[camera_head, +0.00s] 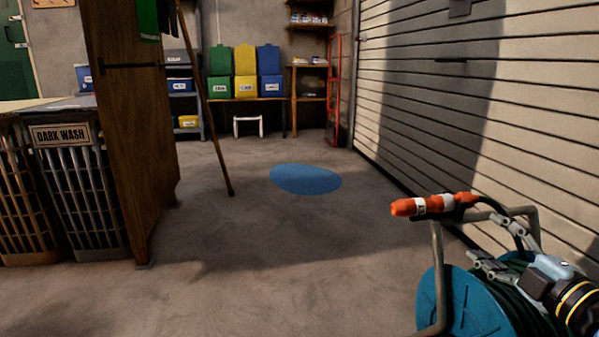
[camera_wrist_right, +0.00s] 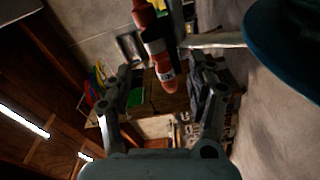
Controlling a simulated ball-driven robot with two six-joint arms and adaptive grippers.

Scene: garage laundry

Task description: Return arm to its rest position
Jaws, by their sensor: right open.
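My right gripper (camera_head: 484,240) is at the lower right of the head view, with its two fingers spread apart. In the right wrist view its open fingers (camera_wrist_right: 160,88) stand on both sides of the picture with nothing clasped between them. An orange and white hose nozzle (camera_head: 432,205) lies on the metal frame of a hose reel (camera_head: 458,306), just above and to the left of the fingertips. The nozzle also shows in the right wrist view (camera_wrist_right: 162,62), in front of the gap between the fingers. My left gripper is not in view.
The blue reel with green hose is close beside my right gripper. A slatted garage door (camera_head: 450,100) runs along the right. A wooden panel (camera_head: 130,130) and laundry baskets (camera_head: 75,195) stand at the left. The floor around a blue round patch (camera_head: 305,179) is clear.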

